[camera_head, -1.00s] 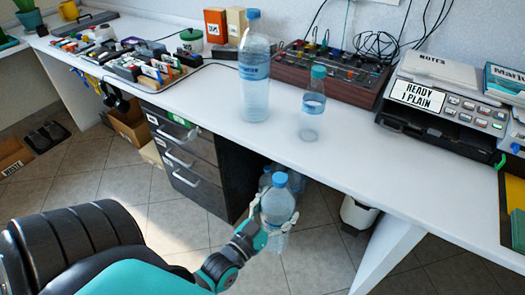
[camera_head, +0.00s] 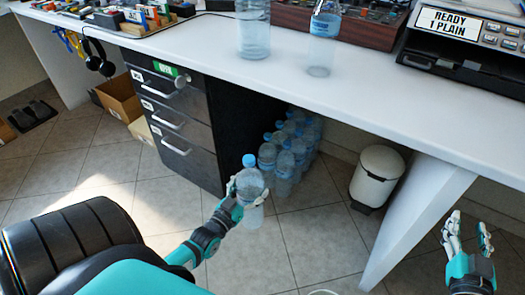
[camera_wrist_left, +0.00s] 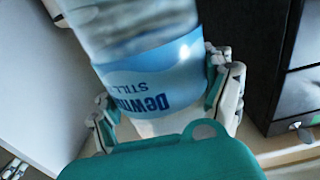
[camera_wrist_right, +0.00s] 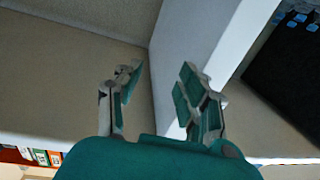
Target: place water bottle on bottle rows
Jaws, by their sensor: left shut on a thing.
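A clear water bottle with a blue cap (camera_head: 249,161) is held by my left gripper (camera_head: 248,190) in front of the drawer cabinet, in the head view. In the left wrist view the fingers (camera_wrist_left: 170,105) close around the bottle's blue label (camera_wrist_left: 155,80). The bottle rows (camera_head: 290,145) are several blue-capped bottles standing on the floor under the desk, just behind and right of the held bottle. My right gripper (camera_head: 467,240) is open and empty at the right. It also shows open in the right wrist view (camera_wrist_right: 158,95).
A white bin (camera_head: 377,177) stands right of the rows, near the desk leg (camera_head: 415,215). The black drawer cabinet (camera_head: 185,130) stands left of the rows. The white desk top (camera_head: 370,80) hangs over them and carries a large bottle (camera_head: 253,30) and a smaller one (camera_head: 325,22).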

